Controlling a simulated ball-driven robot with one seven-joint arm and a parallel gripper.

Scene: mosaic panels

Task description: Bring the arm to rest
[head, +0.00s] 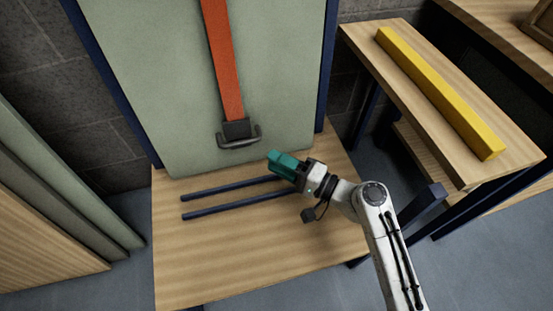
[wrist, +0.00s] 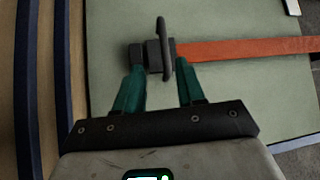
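My arm (head: 380,225) reaches in from the lower right of the head view. My gripper (head: 273,158) has teal fingers and hangs over the wooden bench, in front of the green panel's lower edge. In the wrist view the two fingers (wrist: 160,74) stand apart with nothing held between them. A black buckle with a handle (head: 238,132) ends an orange strap (head: 224,60) on the panel. The buckle (wrist: 153,56) appears just beyond the fingertips in the wrist view; in the head view it lies up and left of them, apart.
The pale green panel (head: 165,75) leans upright on the wooden bench (head: 255,255), which has two dark blue rails (head: 235,204). A yellow bar (head: 440,92) lies on a wooden table (head: 375,65) at right. More panels (head: 50,190) lean at left. The bench front is clear.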

